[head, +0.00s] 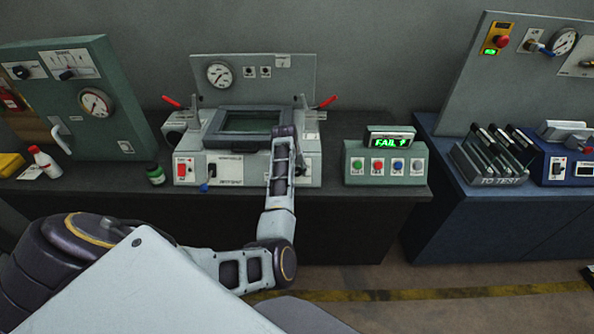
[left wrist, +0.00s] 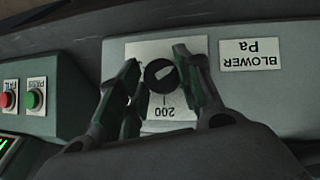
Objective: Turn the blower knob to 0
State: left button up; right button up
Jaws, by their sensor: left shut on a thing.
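The blower knob (left wrist: 160,76) is a round black knob with a pale mark on its face. It sits on a white plate (left wrist: 147,50) printed with "200" and a tick, upside down in the left wrist view. A "BLOWER Pa" label (left wrist: 250,54) is beside it. My left gripper (left wrist: 157,61) is shut on the knob, one dark green finger on each side. I cannot read the knob's exact setting. My right gripper is not in view.
A button box (head: 386,182) with a display reading "FAIL" stands right of the machine. Red-handled clamps (head: 327,102) flank the machine's top.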

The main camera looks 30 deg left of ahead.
pick_arm(q)
jog(key=shift+s+d+f, duration=0.1)
jog(key=shift+f, duration=0.05)
jog(key=o, duration=1)
jog(key=shift+r, duration=0.25)
jog(key=shift+r, duration=0.4)
jog(key=shift+v, duration=5.4)
jog(key=shift+s, duration=0.15)
